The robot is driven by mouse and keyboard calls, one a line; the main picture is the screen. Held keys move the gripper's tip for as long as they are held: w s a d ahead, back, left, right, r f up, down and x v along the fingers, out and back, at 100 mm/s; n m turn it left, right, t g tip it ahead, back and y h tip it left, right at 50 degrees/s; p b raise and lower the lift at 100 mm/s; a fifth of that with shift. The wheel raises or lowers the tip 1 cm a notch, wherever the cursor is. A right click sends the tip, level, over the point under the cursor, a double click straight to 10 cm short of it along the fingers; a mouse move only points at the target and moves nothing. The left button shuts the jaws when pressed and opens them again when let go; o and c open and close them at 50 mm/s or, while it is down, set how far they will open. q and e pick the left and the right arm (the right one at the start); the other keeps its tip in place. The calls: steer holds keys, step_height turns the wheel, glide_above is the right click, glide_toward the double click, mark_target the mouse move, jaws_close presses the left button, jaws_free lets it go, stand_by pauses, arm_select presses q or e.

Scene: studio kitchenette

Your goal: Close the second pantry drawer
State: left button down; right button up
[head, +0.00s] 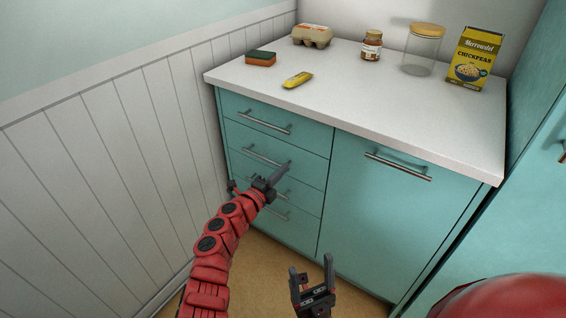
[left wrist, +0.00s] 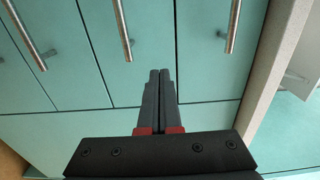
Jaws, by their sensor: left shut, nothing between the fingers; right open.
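The second pantry drawer (head: 307,163) is the second teal front from the top in the stack, with a metal bar handle. Its front looks flush with its neighbours; a small gap could not be told. My left gripper (head: 286,168) is shut and empty, its fingertips by the right end of that drawer's handle. In the left wrist view the shut fingers (left wrist: 158,78) lie over the second drawer's front (left wrist: 150,20), beside its handle (left wrist: 122,28). I cannot tell whether they touch it. My right gripper (head: 312,270) is open and empty, low in front of the cabinet.
The top drawer (head: 312,138) and lower drawers look shut. A cabinet door (head: 385,215) is to the right. A panelled wall (head: 110,160) stands close on the left.

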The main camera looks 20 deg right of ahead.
arm_select(q)
steer(key=p+v, duration=0.1)
steer(key=v, duration=0.6)
steer(key=shift+p, duration=0.4)
